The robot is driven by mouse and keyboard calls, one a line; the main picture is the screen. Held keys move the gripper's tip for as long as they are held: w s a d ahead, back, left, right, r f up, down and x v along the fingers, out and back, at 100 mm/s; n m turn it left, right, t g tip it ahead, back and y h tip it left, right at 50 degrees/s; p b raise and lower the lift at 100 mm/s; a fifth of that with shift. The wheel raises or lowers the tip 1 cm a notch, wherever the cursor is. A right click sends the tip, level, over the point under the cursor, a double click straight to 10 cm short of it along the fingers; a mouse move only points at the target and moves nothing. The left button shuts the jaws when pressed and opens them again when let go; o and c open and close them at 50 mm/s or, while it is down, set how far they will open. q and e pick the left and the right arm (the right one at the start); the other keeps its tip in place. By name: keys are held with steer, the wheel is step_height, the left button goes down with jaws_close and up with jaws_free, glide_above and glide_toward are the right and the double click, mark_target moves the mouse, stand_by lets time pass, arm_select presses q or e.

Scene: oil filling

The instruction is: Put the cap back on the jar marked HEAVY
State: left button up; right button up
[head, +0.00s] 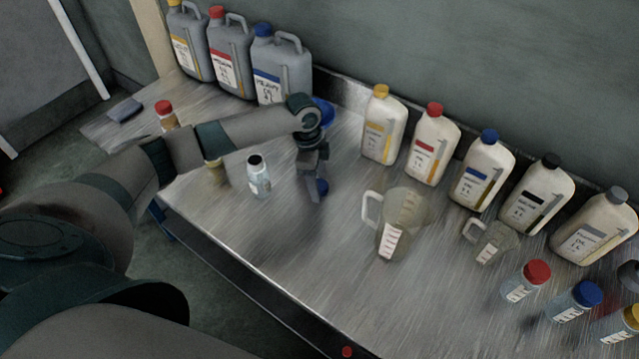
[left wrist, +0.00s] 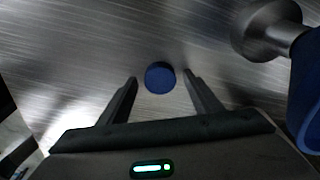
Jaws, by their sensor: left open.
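A small blue cap (head: 321,187) lies on the metal bench. It also shows in the left wrist view (left wrist: 160,77), between and slightly beyond the fingertips. My left gripper (head: 316,180) is open and points down over the cap, with bench visible between each finger and the cap. A clear jar (head: 258,178) with a dark top stands upright to the left of the gripper. Its label is too small to read, so I cannot tell if it is the one marked HEAVY. My right gripper is not in view.
A blue object (head: 325,112) stands partly hidden behind my wrist. Grey canisters (head: 283,72) and white bottles (head: 481,168) line the back. A large measuring jug (head: 401,222) and a small jug (head: 489,240) stand right. Capped jars are at right (head: 526,280) and left (head: 166,115).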

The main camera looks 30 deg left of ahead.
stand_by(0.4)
arm_select(q)
steer(key=c, duration=1.1)
steer(key=shift+r, duration=0.1)
step_height(320, 180, up, 10)
steer(key=b, duration=0.2)
steer(key=shift+b, duration=0.35)
